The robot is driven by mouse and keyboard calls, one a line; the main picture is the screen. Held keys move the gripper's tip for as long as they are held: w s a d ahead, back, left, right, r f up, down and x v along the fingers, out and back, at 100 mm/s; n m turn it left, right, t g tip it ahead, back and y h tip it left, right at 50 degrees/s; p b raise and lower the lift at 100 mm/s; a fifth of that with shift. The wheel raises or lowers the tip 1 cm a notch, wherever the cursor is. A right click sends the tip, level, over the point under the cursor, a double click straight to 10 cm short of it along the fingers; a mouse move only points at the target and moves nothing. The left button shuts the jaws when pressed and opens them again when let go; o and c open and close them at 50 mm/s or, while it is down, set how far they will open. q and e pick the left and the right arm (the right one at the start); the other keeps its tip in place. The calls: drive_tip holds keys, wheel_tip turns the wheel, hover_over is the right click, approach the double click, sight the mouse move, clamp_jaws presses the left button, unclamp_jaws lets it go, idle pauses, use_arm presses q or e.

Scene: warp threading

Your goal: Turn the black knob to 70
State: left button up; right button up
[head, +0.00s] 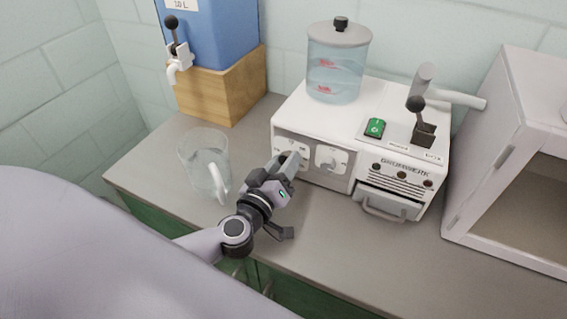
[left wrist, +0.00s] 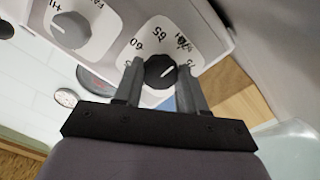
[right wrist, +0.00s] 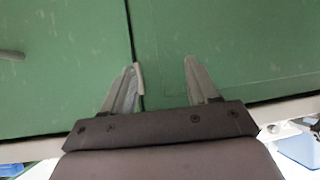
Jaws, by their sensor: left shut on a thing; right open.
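My left gripper (left wrist: 161,75) is shut on the knob, a finger on each side. In the head view my left gripper (head: 288,164) is at the left front of the white machine (head: 300,115) and largely hides the knob. My right gripper (right wrist: 163,68) is open and empty, facing green cabinet doors.
A blue tank (head: 212,35) on a wooden block is behind left. A white cabinet (head: 500,150) is at right. The front counter is clear.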

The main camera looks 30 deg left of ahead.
use_arm(q)
drive_tip(key=o, duration=1.1)
drive_tip(key=shift+c, duration=0.2)
drive_tip(key=shift+s+d, duration=0.15)
drive_tip(key=shift+s, duration=1.65)
drive_tip(key=shift+s+d, duration=0.1)
drive_tip(key=shift+s, duration=1.7)
